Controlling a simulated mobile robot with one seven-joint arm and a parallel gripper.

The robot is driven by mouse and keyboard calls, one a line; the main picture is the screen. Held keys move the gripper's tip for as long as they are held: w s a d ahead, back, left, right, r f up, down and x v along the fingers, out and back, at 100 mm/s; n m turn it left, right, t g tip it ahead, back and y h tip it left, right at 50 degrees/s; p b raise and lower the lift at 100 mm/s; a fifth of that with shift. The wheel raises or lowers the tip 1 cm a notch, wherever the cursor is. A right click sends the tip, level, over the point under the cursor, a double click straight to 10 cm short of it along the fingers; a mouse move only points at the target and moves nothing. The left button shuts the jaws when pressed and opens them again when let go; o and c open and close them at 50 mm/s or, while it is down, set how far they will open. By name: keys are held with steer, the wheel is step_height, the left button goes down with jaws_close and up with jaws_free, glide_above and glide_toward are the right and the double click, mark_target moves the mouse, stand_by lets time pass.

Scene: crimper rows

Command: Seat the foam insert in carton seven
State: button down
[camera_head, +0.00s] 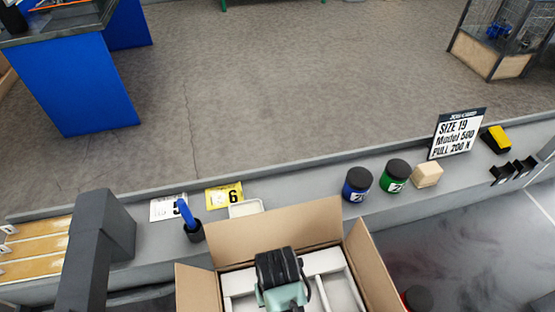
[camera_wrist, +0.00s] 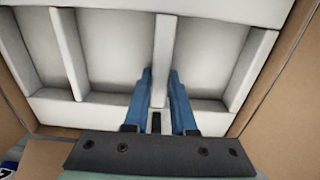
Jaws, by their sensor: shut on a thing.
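The open cardboard carton (camera_head: 305,232) stands at the bottom centre of the head view, flaps spread. No number shows on it. The white foam insert (camera_head: 340,288), a frame with dividers and several cells, lies within the carton's walls. In the wrist view, the insert (camera_wrist: 105,111) fills most of the picture, with brown carton wall (camera_wrist: 285,85) at the sides. My gripper (camera_wrist: 160,74) has its two blue fingers shut on either side of one foam divider. In the head view my wrist covers part of the insert and hides the fingers. I cannot tell whether the insert touches the carton floor.
Along the grey ledge are a yellow card marked 6 (camera_head: 224,195), a white card (camera_head: 168,207), a dark cup with a blue tool (camera_head: 193,230), a blue jar (camera_head: 357,184), a green jar (camera_head: 395,176) and a tan block (camera_head: 427,174). A size sign (camera_head: 457,134) stands behind.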

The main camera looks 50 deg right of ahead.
steer(key=shift+f+b, duration=0.55)
steer(key=shift+f, duration=2.65)
steer(key=shift+f, duration=0.15)
steer(key=c, duration=0.7)
jaws_free()
steer(key=shift+c, duration=0.2)
step_height(320, 180, up, 12)
steer(key=shift+r+p, duration=0.2)
steer(key=shift+p, duration=1)
